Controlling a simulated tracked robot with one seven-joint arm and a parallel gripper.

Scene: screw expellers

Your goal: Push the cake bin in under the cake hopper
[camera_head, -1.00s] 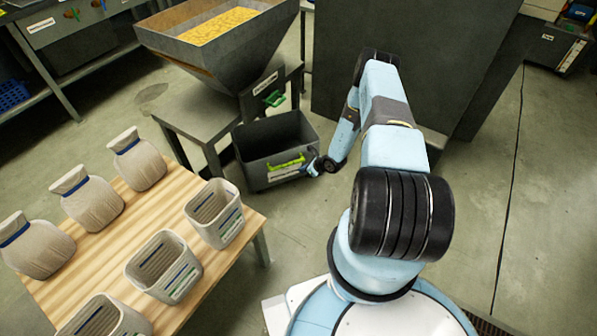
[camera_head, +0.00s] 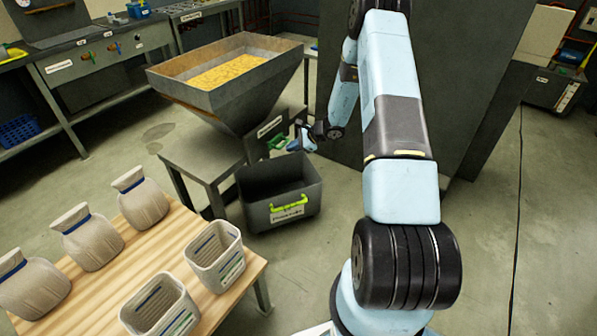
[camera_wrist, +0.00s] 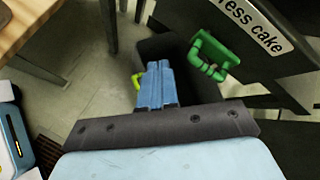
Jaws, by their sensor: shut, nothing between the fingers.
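The cake bin (camera_head: 262,216) is an open dark grey box with a yellow-green front handle (camera_head: 289,207) and a label. It stands upright on the floor, in front of and below the green gate handle (camera_head: 278,142). The grey funnel-shaped cake hopper (camera_head: 240,104) holds yellow material. The wrist view shows a "Press cake" plate (camera_wrist: 258,27). My gripper (camera_head: 296,142) is shut and empty, above the bin's back part and close to the green handle. Its blue fingers (camera_wrist: 155,72) hide part of the bin (camera_wrist: 191,84) in the wrist view.
A grey metal stand (camera_head: 197,163) is left of the bin. A wooden table (camera_head: 250,276) with cloth sacks (camera_head: 92,240) and pale baskets (camera_head: 215,257) is at front left. A large dark cabinet (camera_head: 462,70) is behind my arm. The floor at right is clear.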

